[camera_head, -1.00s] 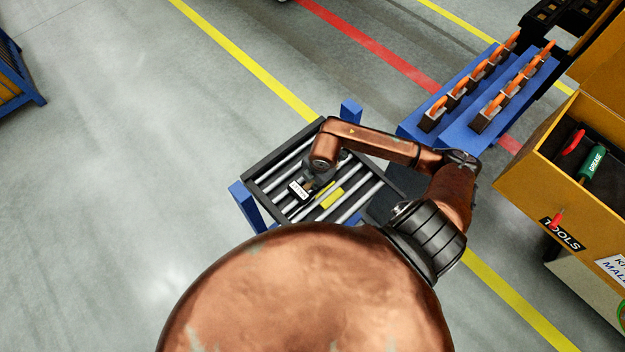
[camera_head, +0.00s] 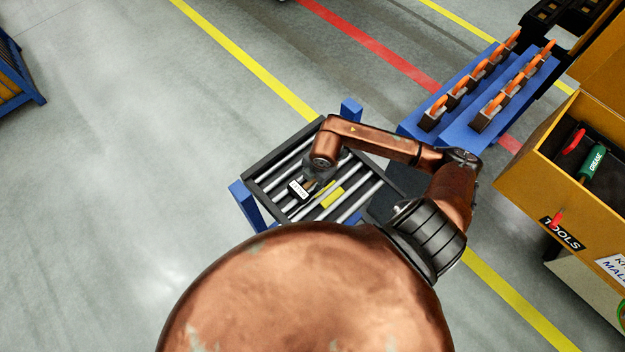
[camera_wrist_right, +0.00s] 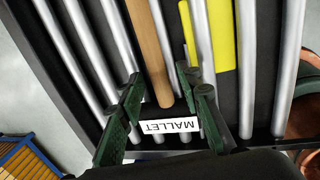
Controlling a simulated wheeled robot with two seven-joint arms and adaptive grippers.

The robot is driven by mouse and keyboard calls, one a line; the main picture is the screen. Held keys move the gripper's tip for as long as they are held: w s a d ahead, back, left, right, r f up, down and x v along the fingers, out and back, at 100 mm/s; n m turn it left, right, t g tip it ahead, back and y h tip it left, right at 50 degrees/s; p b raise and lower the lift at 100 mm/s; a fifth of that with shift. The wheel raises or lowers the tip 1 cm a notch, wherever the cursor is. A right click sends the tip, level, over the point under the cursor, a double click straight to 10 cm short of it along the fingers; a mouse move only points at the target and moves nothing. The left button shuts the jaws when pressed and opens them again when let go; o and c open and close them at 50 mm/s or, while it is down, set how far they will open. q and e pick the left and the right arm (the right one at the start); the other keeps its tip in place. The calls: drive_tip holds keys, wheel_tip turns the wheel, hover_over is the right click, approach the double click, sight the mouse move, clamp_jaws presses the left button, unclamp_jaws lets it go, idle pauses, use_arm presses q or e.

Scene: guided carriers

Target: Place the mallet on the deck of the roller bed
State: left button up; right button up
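The mallet (camera_head: 298,190) lies on the rollers of the roller bed (camera_head: 252,165) in the head view, its black head bearing a white label. In the right wrist view its wooden handle (camera_wrist_right: 150,50) runs up the picture, above the white MALLET label (camera_wrist_right: 170,126). My right gripper (camera_head: 318,172) is just above the mallet; its dark green fingers (camera_wrist_right: 165,103) stand apart, with gaps on both sides of the handle. The gripper looks open and empty. The mallet's head is partly hidden in the wrist view. My left gripper is not in view.
A yellow block (camera_head: 332,198) lies on the rollers beside the mallet. A blue rack (camera_head: 452,130) with several orange-handled items stands behind right. A yellow tool box (camera_head: 530,190) holding a green grease tube (camera_head: 592,162) is at the right.

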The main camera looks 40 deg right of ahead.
wheel_tip(320, 180, up, 11)
drive_tip(key=s, duration=0.2)
drive_tip(key=shift+b, duration=0.45)
drive_tip(key=shift+s, duration=0.1)
